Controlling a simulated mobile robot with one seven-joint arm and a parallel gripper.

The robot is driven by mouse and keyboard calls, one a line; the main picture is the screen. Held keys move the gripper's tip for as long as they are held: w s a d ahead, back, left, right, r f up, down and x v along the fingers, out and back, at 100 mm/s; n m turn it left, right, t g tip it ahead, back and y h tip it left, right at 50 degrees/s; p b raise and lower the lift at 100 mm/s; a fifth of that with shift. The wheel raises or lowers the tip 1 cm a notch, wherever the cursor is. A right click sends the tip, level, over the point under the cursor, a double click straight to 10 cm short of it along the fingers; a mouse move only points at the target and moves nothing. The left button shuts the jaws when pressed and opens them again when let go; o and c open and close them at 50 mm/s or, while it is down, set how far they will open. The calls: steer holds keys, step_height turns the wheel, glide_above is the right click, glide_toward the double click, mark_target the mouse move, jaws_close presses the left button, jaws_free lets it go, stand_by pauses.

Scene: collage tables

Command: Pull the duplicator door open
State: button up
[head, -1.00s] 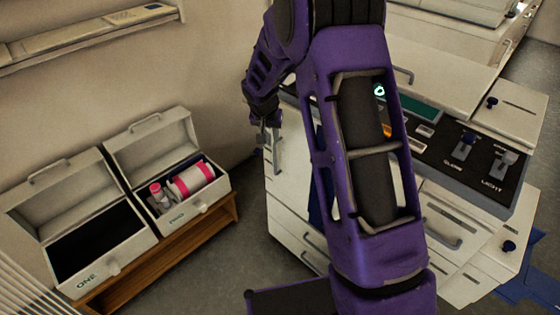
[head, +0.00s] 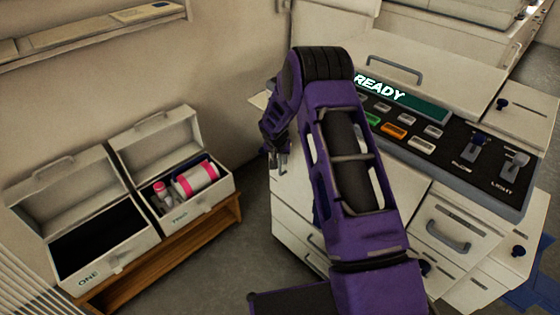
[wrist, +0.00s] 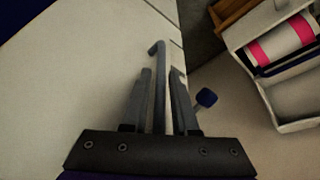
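The duplicator (head: 450,80) is a cream machine with a dark control panel; its lit display reads READY. My gripper (head: 279,162) is at its left side in the head view, partly hidden by my purple arm. In the wrist view, my gripper (wrist: 162,75) has its two fingers apart, one on each side of a grey bar handle (wrist: 158,60). Narrow gaps show beside the bar. The handle stands at a pale panel (wrist: 80,75), which looks closed; I cannot tell where the door's edges are.
A blue knob (wrist: 207,97) lies just right of the fingers in the wrist view. Two open boxes, ONE (head: 120,250) and TWO (head: 205,206), stand on a low wooden bench (head: 190,245) at left. Floor between bench and duplicator is clear.

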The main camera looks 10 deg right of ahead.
steer(key=shift+w+f, duration=0.15)
steer(key=shift+f, duration=0.15)
jaws_close()
stand_by(1.3)
